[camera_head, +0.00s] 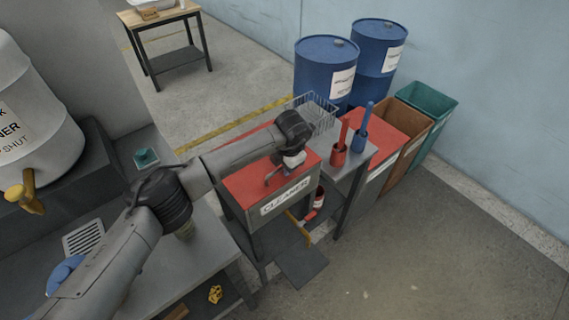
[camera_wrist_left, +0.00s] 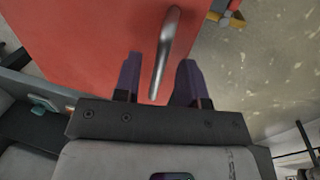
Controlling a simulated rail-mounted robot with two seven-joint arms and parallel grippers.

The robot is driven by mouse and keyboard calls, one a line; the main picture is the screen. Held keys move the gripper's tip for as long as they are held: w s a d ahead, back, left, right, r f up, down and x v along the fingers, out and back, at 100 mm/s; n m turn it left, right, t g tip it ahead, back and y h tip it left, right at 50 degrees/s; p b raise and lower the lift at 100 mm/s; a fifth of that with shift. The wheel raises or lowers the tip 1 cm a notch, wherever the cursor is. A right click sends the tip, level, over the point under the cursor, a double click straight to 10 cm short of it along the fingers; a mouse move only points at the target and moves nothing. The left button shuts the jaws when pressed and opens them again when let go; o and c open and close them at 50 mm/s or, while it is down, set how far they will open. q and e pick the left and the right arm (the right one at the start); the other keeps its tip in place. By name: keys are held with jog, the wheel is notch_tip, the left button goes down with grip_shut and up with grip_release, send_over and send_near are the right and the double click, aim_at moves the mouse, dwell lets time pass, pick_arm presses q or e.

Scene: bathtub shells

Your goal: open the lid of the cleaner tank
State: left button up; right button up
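The cleaner tank (camera_head: 285,198) is a grey box labelled CLEANER, with a flat red lid (camera_head: 245,186) lying closed on top. The red lid fills much of the left wrist view (camera_wrist_left: 80,50). A grey bar handle (camera_head: 270,177) is on the lid near its front edge; it also shows in the left wrist view (camera_wrist_left: 172,40). My left gripper (camera_head: 284,168) is over the lid at the handle. Its two dark fingers (camera_wrist_left: 160,76) are apart, with the handle between them in the picture and a gap visible on both sides. My right gripper is not in view.
A small side table (camera_head: 352,160) with red and blue tools in holders stands right of the tank. A wire basket (camera_head: 318,115) is behind it. Blue drums (camera_head: 325,70) and bins (camera_head: 430,105) stand farther back.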

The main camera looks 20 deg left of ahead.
pick_arm(q)
grip_shut()
dwell(0.3)
jog(key=shift+r, duration=0.1)
